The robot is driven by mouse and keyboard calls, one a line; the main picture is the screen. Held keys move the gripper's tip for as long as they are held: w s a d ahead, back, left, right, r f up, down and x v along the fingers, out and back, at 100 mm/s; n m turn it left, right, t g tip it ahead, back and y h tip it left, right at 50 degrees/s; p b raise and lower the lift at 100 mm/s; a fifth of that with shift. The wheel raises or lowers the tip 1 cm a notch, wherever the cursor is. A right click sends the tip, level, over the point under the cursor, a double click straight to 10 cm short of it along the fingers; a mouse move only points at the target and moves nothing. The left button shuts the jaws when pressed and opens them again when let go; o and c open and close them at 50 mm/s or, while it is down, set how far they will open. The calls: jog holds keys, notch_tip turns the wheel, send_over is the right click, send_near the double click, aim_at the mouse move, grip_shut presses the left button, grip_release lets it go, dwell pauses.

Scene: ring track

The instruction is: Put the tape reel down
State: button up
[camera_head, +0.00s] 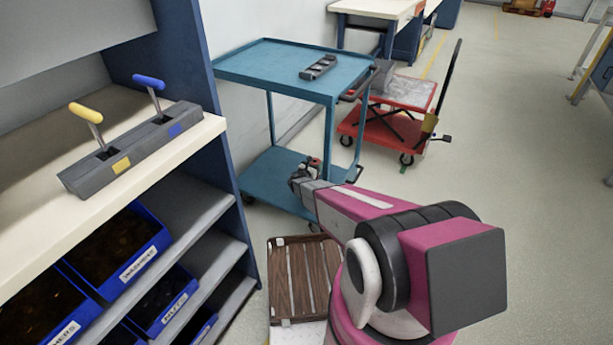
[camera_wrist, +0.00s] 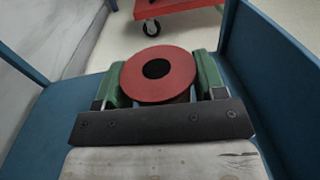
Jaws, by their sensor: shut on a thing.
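The tape reel (camera_wrist: 180,76) is a red disc with a dark centre. It sits between the green-padded fingers of my gripper (camera_wrist: 161,82) in the wrist view, and the gripper is shut on it. In the head view the reel (camera_head: 314,162) shows only as a small reddish bit at the tip of my gripper (camera_head: 307,172). The gripper is at the lower shelf (camera_head: 262,182) of a blue cart, below its top. The shelf (camera_wrist: 88,92) also shows around the gripper in the wrist view. Whether the reel touches the shelf, I cannot tell.
The cart's top shelf (camera_head: 262,62) is overhead and bears a dark slotted holder (camera_head: 319,67). A red cart (camera_head: 400,92) stands behind. A workbench (camera_head: 205,128) with a grey lever block (camera_head: 140,150) and blue bins (camera_head: 120,245) is at left. Floor is clear to the right.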

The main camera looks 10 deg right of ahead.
notch_tip(320, 180, down, 8)
jog(key=shift+f, duration=0.1)
dwell(0.4)
jog(key=shift+f, duration=0.15)
jog(key=o, duration=1)
